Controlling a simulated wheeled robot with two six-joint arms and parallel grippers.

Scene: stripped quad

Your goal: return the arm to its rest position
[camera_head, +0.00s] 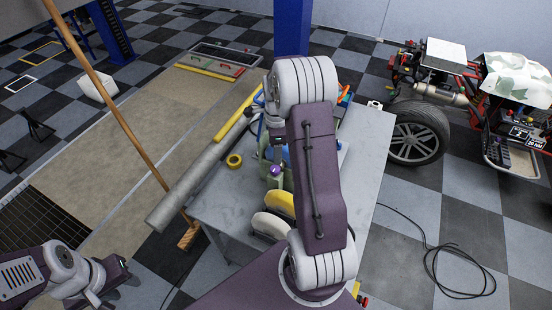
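My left arm comes in at the lower left, with its gripper (116,281) low over the checkered floor, left of the grey workbench (372,150). Its dark fingers are small and partly merge with the purple wrist, so I cannot tell whether they are open or shut. I see nothing clearly held there. My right arm (318,180) rises from the bottom middle and stands large in front of the bench. Its gripper is hidden behind the arm's own links.
A wooden broom handle (118,112) leans at the left. A stripped quad (450,95) stands at the right. A black cable (437,262) lies on the floor.

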